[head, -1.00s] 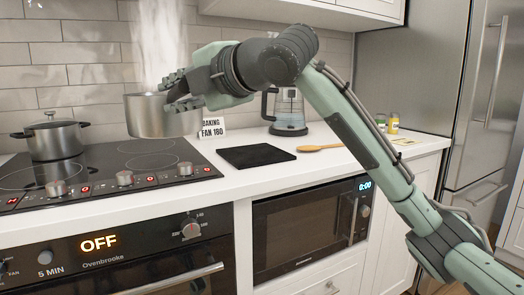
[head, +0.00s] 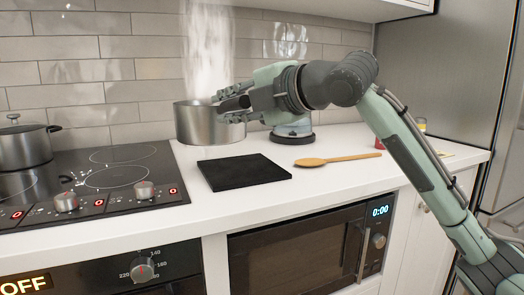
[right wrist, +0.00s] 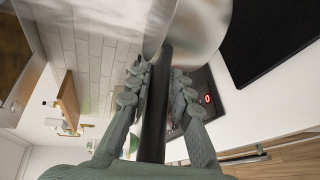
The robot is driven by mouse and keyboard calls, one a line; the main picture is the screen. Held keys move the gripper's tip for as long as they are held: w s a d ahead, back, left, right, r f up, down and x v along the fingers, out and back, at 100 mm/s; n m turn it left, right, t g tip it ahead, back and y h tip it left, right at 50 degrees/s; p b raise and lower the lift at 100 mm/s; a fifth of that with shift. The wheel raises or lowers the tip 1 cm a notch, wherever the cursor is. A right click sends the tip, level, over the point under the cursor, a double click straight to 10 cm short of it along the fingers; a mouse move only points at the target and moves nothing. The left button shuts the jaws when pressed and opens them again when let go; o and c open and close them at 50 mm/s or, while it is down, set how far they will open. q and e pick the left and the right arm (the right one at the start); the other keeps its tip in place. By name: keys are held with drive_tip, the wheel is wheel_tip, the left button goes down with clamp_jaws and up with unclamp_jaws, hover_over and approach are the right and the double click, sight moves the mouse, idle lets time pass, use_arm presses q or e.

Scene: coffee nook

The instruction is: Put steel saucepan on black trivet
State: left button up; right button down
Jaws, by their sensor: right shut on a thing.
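The steel saucepan (head: 203,127) is held in the air, roughly upright, with steam rising from it. My right gripper (head: 232,104) is shut on its dark handle, on the right side of the pan. In the right wrist view, both fingers (right wrist: 157,88) clasp the handle (right wrist: 156,115), and the shiny pan (right wrist: 198,28) is at the top. The black trivet (head: 243,173) lies flat and empty on the white counter, in front and a little to the right of the pan. It also shows in the right wrist view (right wrist: 268,35). My left gripper is out of view.
The hob (head: 110,180) is to the left, with a lidded pot (head: 25,147) on it. A wooden spoon (head: 335,159) lies right of the trivet. A kettle (head: 293,130) stands behind, partly hidden by my arm. Counter in front of the trivet is clear.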

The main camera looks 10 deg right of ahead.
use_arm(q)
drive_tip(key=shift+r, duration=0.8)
use_arm(e)
drive_tip(key=w+d+f, duration=0.1)
drive_tip(key=d+f, duration=0.5)
drive_tip(key=f, duration=0.1)
drive_tip(key=shift+w+d+f, duration=0.2)
drive_tip(key=shift+d+f, duration=0.05)
drive_tip(key=shift+d, duration=0.1)
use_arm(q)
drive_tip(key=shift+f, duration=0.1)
use_arm(e)
drive_tip(key=shift+f, duration=0.1)
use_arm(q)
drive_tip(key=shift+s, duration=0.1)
use_arm(e)
drive_tip(key=c, duration=1.4)
unclamp_jaws()
drive_tip(key=shift+f, duration=0.2)
drive_tip(key=shift+o, duration=0.2)
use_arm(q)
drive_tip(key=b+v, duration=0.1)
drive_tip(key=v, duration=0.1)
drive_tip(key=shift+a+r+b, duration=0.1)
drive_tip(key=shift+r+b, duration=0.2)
use_arm(e)
drive_tip(key=v, duration=1.2)
